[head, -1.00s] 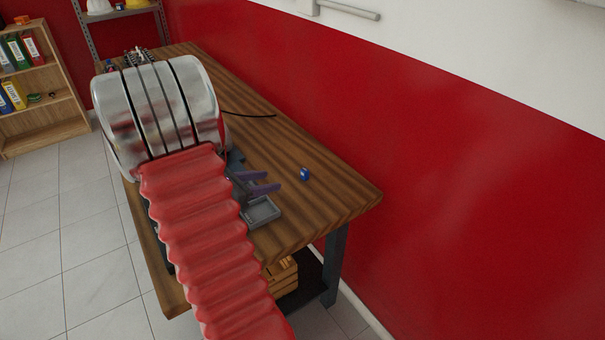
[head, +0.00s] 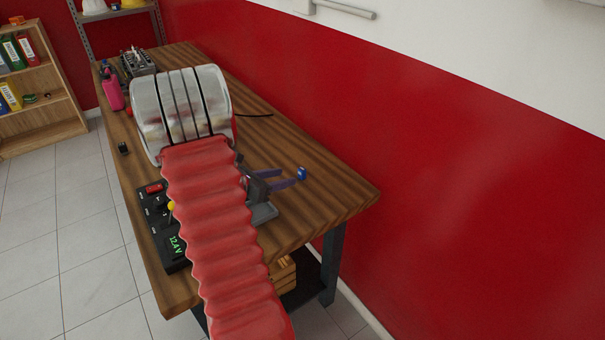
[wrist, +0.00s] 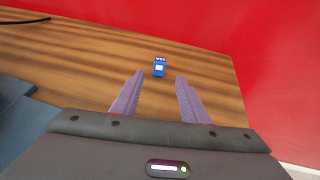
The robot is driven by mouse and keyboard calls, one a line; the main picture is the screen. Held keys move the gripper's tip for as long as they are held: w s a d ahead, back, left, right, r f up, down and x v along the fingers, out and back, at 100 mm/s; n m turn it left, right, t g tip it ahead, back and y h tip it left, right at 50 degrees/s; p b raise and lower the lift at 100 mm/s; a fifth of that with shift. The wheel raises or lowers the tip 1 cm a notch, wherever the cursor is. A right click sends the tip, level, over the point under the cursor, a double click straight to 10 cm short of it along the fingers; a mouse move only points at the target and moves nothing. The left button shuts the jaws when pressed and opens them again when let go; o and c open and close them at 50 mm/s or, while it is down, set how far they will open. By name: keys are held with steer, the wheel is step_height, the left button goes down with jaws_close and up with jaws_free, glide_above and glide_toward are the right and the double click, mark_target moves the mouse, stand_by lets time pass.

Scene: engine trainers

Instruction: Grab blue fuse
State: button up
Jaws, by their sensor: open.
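The blue fuse (head: 301,173) stands on the wooden table near the red wall. In the wrist view the fuse (wrist: 159,68) is upright, with a pale label on its front. It is ahead of the gap between my fingertips, slightly left of the middle of the gap. My gripper (head: 299,177) is open and empty, with its two purple fingers pointing at the fuse. In the wrist view both fingers of my gripper (wrist: 160,76) show, apart, with the fuse beyond their tips.
The wooden table (head: 335,190) is clear around the fuse, with its right edge nearby. A grey tray (head: 263,213) lies beneath my gripper. A black device with a green display (head: 176,243) is at the left. A pink bottle (head: 112,92) and a metal engine model (head: 136,62) stand farther back.

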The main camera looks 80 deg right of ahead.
mark_target(300, 174)
steer(key=shift+x, duration=1.6)
steer(key=shift+x, duration=2.6)
steer(key=shift+w, duration=0.1)
jaws_close()
